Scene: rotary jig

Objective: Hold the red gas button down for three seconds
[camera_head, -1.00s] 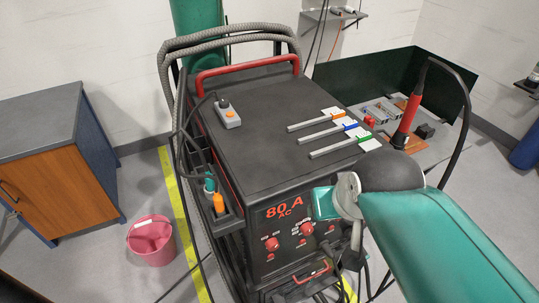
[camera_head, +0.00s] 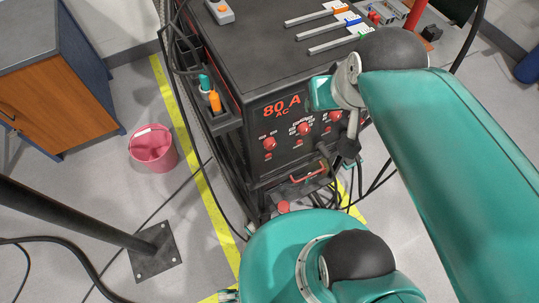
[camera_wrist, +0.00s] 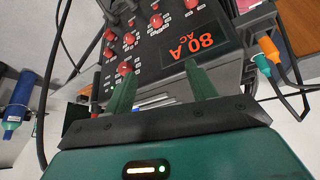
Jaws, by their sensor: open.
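The dark welding machine (camera_head: 262,160) carries a front panel marked "80 A AC". The panel has several red round controls, among them a left one (camera_head: 269,143) and a middle one (camera_head: 305,128). In the wrist view the panel appears turned over, with red controls such as one near the left finger (camera_wrist: 123,68). I cannot tell which of them is the gas button. My gripper (camera_wrist: 160,72) is open and empty, its two teal fingers pointing toward the panel. No contact with a control shows. In the head view my arm covers the panel's right side.
A pink bucket (camera_head: 153,149) and a blue and wood cabinet (camera_head: 50,80) stand at left. A dark post on a floor plate (camera_head: 154,253) is at lower left. Cables hang around the machine. Orange and teal-handled items (camera_head: 214,100) sit in its side tray.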

